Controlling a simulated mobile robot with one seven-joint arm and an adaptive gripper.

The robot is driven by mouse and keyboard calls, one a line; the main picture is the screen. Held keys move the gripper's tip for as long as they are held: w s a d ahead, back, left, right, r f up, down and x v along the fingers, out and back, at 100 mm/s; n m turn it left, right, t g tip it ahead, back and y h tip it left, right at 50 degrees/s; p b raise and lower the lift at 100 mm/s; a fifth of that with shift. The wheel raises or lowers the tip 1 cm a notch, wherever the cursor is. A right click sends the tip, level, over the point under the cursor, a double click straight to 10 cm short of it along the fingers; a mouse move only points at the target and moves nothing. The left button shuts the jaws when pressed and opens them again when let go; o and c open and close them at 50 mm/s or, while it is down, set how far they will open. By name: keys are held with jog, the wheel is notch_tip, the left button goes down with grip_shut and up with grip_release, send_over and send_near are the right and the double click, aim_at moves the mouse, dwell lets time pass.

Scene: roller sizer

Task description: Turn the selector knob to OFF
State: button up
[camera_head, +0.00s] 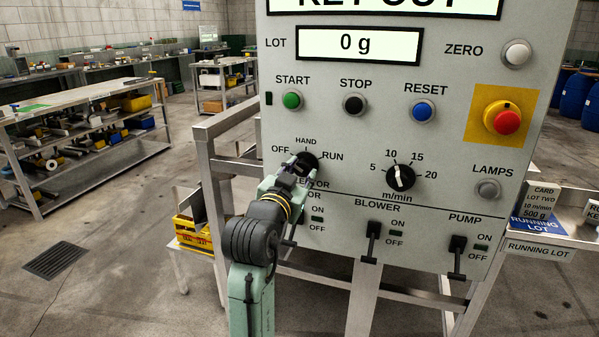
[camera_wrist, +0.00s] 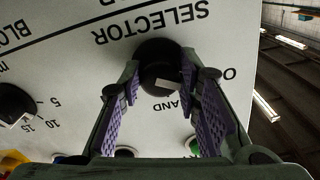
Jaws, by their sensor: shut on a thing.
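The black selector knob (camera_head: 308,161) sits on the grey panel below the START button, with OFF to its left, HAND above and RUN to its right. My gripper (camera_head: 298,167) reaches it from the lower left and covers part of it and of the SELECTOR label. In the wrist view the lettering is upside down. There the purple-padded fingers of my gripper (camera_wrist: 160,82) are shut on the knob (camera_wrist: 158,58), one on each side. A short white mark shows on the knob between the fingertips, on the side towards HAND. I cannot tell its exact setting.
The speed dial (camera_head: 400,177) is right of the selector. The START button (camera_head: 292,100) is above. Small levers for BLOWER (camera_head: 373,240) and PUMP (camera_head: 457,255) stick out below. A red emergency button (camera_head: 506,121) is at the right. The floor left of the panel is open.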

dwell(0.3)
jog(key=o, duration=1.1)
jog(key=shift+o, duration=0.2)
jog(key=v, duration=1.2)
